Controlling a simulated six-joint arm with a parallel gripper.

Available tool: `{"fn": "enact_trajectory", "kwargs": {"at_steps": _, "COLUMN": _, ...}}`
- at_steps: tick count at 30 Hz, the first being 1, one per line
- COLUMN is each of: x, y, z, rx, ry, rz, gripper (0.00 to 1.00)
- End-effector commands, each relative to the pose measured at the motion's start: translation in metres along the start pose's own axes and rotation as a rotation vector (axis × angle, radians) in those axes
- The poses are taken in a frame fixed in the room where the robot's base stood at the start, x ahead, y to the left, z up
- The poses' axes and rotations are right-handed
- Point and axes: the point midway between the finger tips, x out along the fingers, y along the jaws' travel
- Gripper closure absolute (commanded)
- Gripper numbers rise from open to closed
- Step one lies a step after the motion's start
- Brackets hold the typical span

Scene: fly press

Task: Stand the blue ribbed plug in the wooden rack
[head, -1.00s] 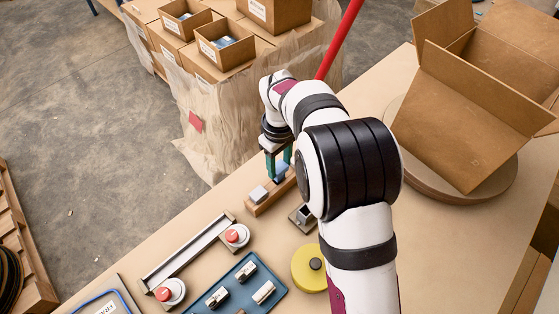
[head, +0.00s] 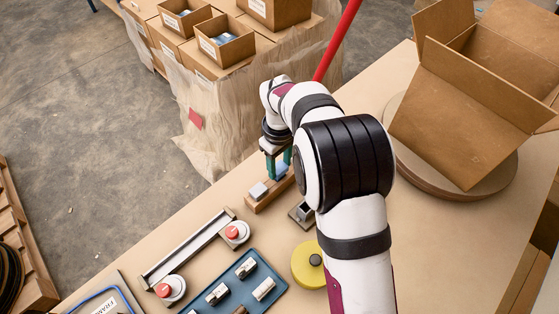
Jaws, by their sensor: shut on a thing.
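My gripper (head: 278,165), with green fingers, points down at the wooden rack (head: 265,203). It is shut on the blue plug (head: 281,171), which shows between the fingers. The plug is at the rack's far right part; the picture is too small to tell whether its lower end is seated or just above. The plug's ribs cannot be made out, and my arm hides the rack's right surroundings.
A small dark metal fixture (head: 301,213) stands right of the rack. A yellow disc (head: 308,265), a blue tray (head: 238,285) with several pieces and a two-button bar (head: 187,250) lie nearer. An open cardboard box (head: 470,120) stands at right. Bare table lies left of the rack.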

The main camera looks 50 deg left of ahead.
Motion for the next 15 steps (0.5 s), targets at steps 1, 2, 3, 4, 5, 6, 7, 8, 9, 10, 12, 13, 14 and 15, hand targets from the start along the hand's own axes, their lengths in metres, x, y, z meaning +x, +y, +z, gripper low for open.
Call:
{"fn": "enact_trajectory", "kwargs": {"at_steps": 1, "x": 0.0018, "y": -0.0002, "z": 0.0002, "rx": 0.0, "ry": -0.001, "rz": -0.001, "gripper": 1.0}}
{"fn": "enact_trajectory", "kwargs": {"at_steps": 2, "x": 0.0025, "y": -0.0002, "z": 0.0002, "rx": 0.0, "ry": -0.001, "rz": -0.001, "gripper": 1.0}}
{"fn": "enact_trajectory", "kwargs": {"at_steps": 3, "x": 0.0032, "y": -0.0002, "z": 0.0002, "rx": 0.0, "ry": -0.001, "rz": -0.001, "gripper": 1.0}}
{"fn": "enact_trajectory", "kwargs": {"at_steps": 4, "x": 0.0034, "y": -0.0002, "z": 0.0002, "rx": 0.001, "ry": 0.0, "rz": -0.001, "gripper": 1.0}}
{"fn": "enact_trajectory", "kwargs": {"at_steps": 5, "x": 0.0035, "y": -0.0002, "z": 0.0001, "rx": 0.0, "ry": 0.0, "rz": -0.001, "gripper": 1.0}}
{"fn": "enact_trajectory", "kwargs": {"at_steps": 6, "x": 0.0034, "y": -0.0002, "z": 0.0001, "rx": 0.0, "ry": 0.0, "rz": -0.001, "gripper": 1.0}}
{"fn": "enact_trajectory", "kwargs": {"at_steps": 7, "x": 0.0033, "y": -0.0002, "z": 0.0001, "rx": 0.0, "ry": 0.0, "rz": -0.001, "gripper": 1.0}}
{"fn": "enact_trajectory", "kwargs": {"at_steps": 8, "x": 0.0033, "y": -0.0002, "z": 0.0001, "rx": 0.0, "ry": 0.0, "rz": -0.001, "gripper": 1.0}}
{"fn": "enact_trajectory", "kwargs": {"at_steps": 9, "x": 0.0033, "y": -0.0002, "z": 0.0001, "rx": 0.0, "ry": 0.0, "rz": 0.0, "gripper": 1.0}}
{"fn": "enact_trajectory", "kwargs": {"at_steps": 10, "x": 0.0033, "y": -0.0002, "z": 0.0001, "rx": 0.0, "ry": 0.0, "rz": 0.0, "gripper": 1.0}}
{"fn": "enact_trajectory", "kwargs": {"at_steps": 12, "x": 0.0032, "y": -0.0001, "z": 0.0, "rx": 0.0, "ry": 0.0, "rz": 0.0, "gripper": 1.0}}
{"fn": "enact_trajectory", "kwargs": {"at_steps": 13, "x": 0.0032, "y": -0.0001, "z": 0.0, "rx": 0.0, "ry": 0.0, "rz": 0.0, "gripper": 0.48}}
{"fn": "enact_trajectory", "kwargs": {"at_steps": 14, "x": 0.0032, "y": -0.0001, "z": 0.0, "rx": 0.0, "ry": 0.0, "rz": 0.0, "gripper": 0.43}}
{"fn": "enact_trajectory", "kwargs": {"at_steps": 15, "x": 0.0032, "y": -0.0001, "z": 0.0, "rx": 0.0, "ry": 0.0, "rz": 0.0, "gripper": 0.36}}
